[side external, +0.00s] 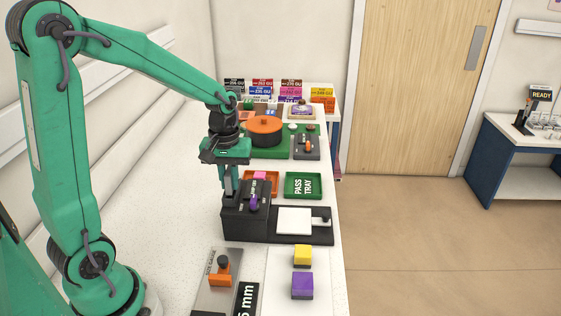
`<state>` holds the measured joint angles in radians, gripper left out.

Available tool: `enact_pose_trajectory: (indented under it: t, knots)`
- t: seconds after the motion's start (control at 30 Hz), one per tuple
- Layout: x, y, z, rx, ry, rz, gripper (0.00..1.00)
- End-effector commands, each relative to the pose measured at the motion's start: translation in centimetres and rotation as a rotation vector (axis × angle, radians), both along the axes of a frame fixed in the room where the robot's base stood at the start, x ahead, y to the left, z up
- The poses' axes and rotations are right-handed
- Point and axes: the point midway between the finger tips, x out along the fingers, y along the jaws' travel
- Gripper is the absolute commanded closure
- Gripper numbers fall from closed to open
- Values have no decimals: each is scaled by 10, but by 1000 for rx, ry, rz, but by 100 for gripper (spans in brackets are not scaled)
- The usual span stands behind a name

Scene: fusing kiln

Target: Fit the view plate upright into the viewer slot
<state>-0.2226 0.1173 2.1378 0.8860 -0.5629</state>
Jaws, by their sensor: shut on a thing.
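The black viewer (237,224) stands on the bench as an upright block, with a dark base and a white panel (294,220) to its right. My gripper (229,194) points straight down over the left part of the block's top. Its fingers are shut on a dark piece, taken as the view plate, which I can barely tell apart from the fingers and the block. The slot itself is hidden here, so I cannot tell whether the plate is in it. A purple piece (254,202) shows on the block, right of the fingers.
A green pass tray (303,186) and an orange tray (273,180) with a pink block lie behind the viewer. An orange round pot (264,131) stands farther back. Yellow (302,254) and purple (302,285) blocks and a grey plate with an orange-based tool (220,273) are in front.

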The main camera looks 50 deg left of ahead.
Motion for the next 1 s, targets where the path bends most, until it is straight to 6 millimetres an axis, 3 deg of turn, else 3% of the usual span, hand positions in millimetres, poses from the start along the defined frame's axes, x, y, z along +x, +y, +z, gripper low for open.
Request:
enact_pose_trajectory:
  t: [0.57, 0.6, 0.7, 1.0]
  knots:
    - [0, 0, -10, -1, 1, 0, 100]
    - [0, 0, -10, 0, 0, 0, 80]
    - [0, 0, -10, 0, 0, 0, 61]
    - [0, 0, -10, 0, 0, 0, 61]
